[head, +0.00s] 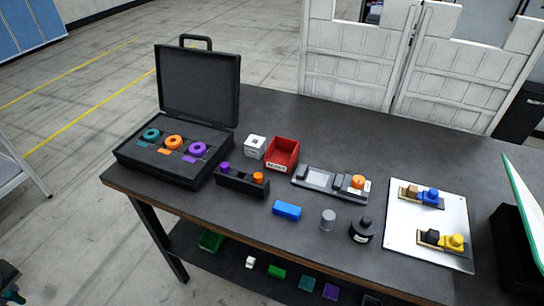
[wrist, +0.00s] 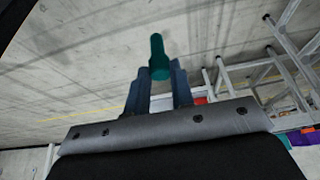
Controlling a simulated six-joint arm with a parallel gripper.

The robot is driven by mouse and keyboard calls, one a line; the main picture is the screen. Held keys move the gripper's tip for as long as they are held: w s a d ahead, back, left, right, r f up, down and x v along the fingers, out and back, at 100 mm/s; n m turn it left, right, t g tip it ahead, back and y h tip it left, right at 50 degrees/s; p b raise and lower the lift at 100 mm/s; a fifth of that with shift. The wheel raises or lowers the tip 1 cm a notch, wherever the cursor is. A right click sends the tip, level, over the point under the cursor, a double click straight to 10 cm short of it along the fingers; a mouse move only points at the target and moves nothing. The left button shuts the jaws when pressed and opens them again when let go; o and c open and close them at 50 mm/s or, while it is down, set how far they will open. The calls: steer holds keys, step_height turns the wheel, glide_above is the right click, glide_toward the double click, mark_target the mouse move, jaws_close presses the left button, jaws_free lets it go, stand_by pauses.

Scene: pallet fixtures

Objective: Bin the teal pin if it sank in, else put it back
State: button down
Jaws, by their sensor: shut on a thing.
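My gripper (wrist: 160,82) is shut on the teal pin (wrist: 158,55) in the wrist view. The pin sticks out past the fingertips, with floor behind it. In the head view a small black rack (head: 242,188) holds a purple pin (head: 225,168) at left and an orange pin (head: 258,178) at right, with a gap between them. A red bin (head: 282,153) with a white label stands behind the rack. A grey fixture (head: 330,186) with an orange knob lies to its right.
An open black case (head: 175,165) with teal, orange and purple rings stands left on the table. A white block (head: 255,146), blue block (head: 287,210), grey cylinder (head: 328,219) and black bottle (head: 361,230) stand around the middle. A white plate (head: 432,215) with blue and yellow parts lies right.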

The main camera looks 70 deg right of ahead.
steer(key=s+d+f, duration=0.4)
steer(key=d+f, duration=0.1)
steer(key=d, duration=0.1)
steer(key=s+d+r, duration=0.5)
steer(key=d+r, duration=0.3)
steer(key=d, duration=0.4)
steer(key=s+d+r, duration=0.4)
steer(key=d+r, duration=0.4)
steer(key=d, duration=0.4)
steer(key=s+d+r, duration=0.5)
steer(key=d+r, duration=0.3)
steer(key=d, duration=0.4)
steer(key=s+d+r+m+g+h, duration=0.25)
steer(key=s+d+m, duration=0.65)
steer(key=s+d, duration=0.5)
steer(key=s+d+f+m+g+h, duration=0.2)
steer(key=s+d+m, duration=0.85)
steer(key=s, duration=0.55)
steer(key=shift+n, duration=0.75)
steer(key=shift+a+x, duration=0.15)
steer(key=shift+x, duration=1.05)
steer(key=shift+a+x, duration=0.2)
steer(key=shift+x, duration=1.05)
steer(key=shift+w+f, duration=0.15)
